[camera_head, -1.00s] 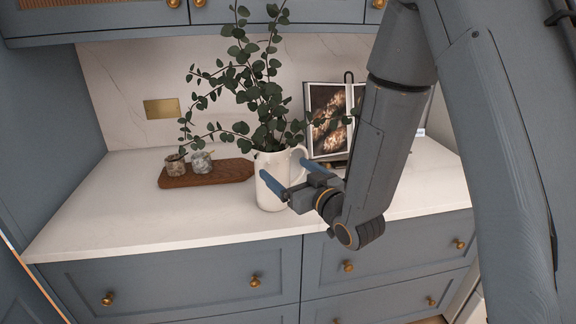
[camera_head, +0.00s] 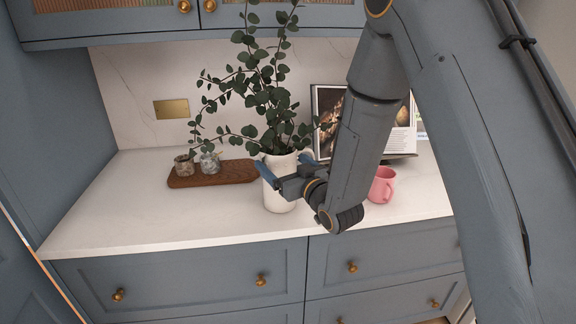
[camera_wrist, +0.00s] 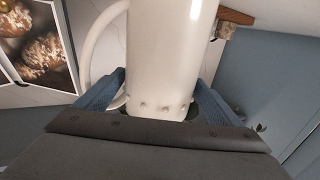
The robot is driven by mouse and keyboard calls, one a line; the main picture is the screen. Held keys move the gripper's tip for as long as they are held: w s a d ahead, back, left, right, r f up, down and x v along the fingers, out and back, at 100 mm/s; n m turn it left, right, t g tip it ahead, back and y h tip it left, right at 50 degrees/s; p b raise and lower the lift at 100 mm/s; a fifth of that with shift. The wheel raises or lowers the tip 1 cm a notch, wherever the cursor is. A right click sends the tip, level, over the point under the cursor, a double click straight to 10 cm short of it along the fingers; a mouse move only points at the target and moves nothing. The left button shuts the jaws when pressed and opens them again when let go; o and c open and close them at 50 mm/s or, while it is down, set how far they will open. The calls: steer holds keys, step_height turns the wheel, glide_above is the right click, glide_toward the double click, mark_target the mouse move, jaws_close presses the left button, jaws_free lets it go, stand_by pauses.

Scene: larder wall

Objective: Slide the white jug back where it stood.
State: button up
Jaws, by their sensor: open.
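The white jug (camera_head: 281,196) stands upright on the white counter (camera_head: 140,215), with leafy green stems (camera_head: 262,95) rising out of it. My gripper (camera_head: 285,168) is open, its blue fingers on either side of the jug. In the wrist view the jug (camera_wrist: 168,55) fills the middle, between the two blue fingers, with its handle (camera_wrist: 97,50) on the left by one finger. I cannot tell whether the fingers touch the jug.
A wooden board (camera_head: 228,174) with two small jars (camera_head: 197,163) lies to the left of the jug. A pink mug (camera_head: 383,186) and an open cookbook (camera_head: 400,138) on a stand are to the right, partly behind my arm. The counter's front left is clear.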

steer(key=shift+w+a, duration=0.4)
steer(key=shift+w, duration=0.2)
steer(key=shift+c, duration=0.4)
steer(key=c, duration=1.8)
